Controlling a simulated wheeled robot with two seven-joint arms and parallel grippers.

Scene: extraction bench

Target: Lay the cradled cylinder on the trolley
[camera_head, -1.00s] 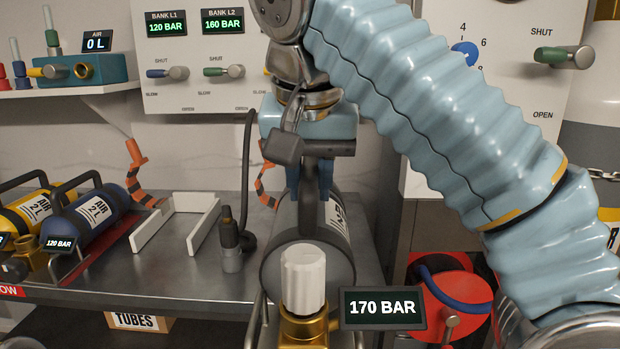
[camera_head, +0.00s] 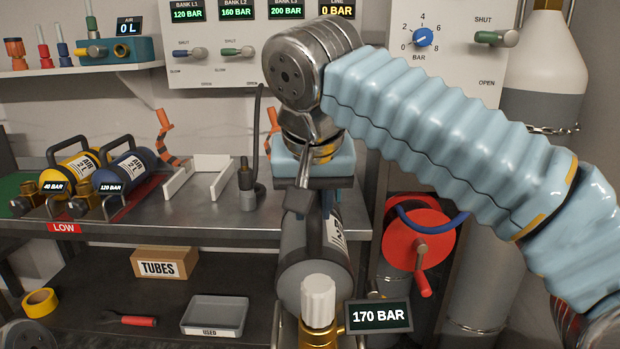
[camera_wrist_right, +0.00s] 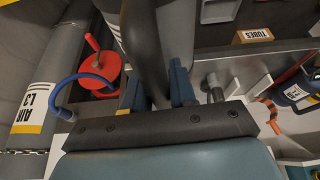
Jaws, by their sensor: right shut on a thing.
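The dark grey cylinder (camera_head: 312,262) has a white valve knob (camera_head: 318,300), a brass valve and a display reading 170 BAR (camera_head: 379,316). My right gripper (camera_head: 308,196) is shut on its top handle and holds it in front of the bench edge. In the right wrist view the handle (camera_wrist_right: 146,60) runs between the gripper fingers (camera_wrist_right: 158,88). The wrist hides most of the handle in the head view. A white U-shaped cradle (camera_head: 178,182) stands empty on the bench. I cannot make out a trolley. My left gripper is not in view.
A yellow cylinder (camera_head: 80,168) and a blue cylinder (camera_head: 130,167) lie on the bench (camera_head: 215,217) at left. A red hose reel (camera_head: 408,243) is right of the held cylinder. A TUBES box (camera_head: 164,262) and a grey tray (camera_head: 214,314) sit on the lower shelf.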

